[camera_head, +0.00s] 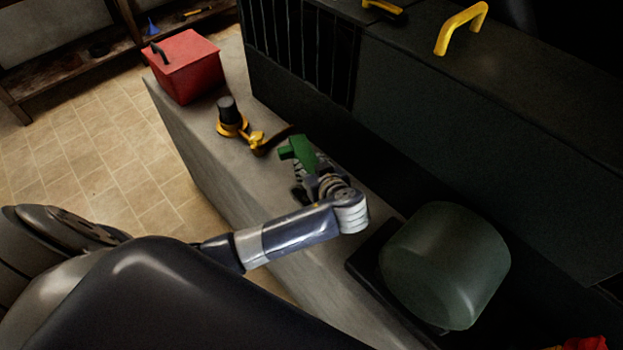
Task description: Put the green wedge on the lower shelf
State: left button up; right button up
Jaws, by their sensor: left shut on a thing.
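The green wedge (299,152) is in the middle of the camera_head view, above the grey bench top. My left gripper (305,172) is shut on the green wedge, and the wedge partly hides its fingers. I cannot tell whether the wedge touches the bench. A low wooden shelf unit (70,78) stands against the wall at the far upper left, with a few small things on it. I cannot tell whether it holds the lower shelf. My right gripper is not in view.
The grey bench (210,172) bears a red box (186,68) at its far end and a yellow and black tool (232,120) near the wedge. A dark machine (440,120) rises along the right. A dull green rounded housing (446,264) stands at lower right. Tiled floor (110,165) is clear at left.

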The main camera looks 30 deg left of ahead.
pick_arm(q)
jog(key=shift+f, duration=2)
jog(key=shift+f, duration=0.1)
jog(key=o, duration=1.2)
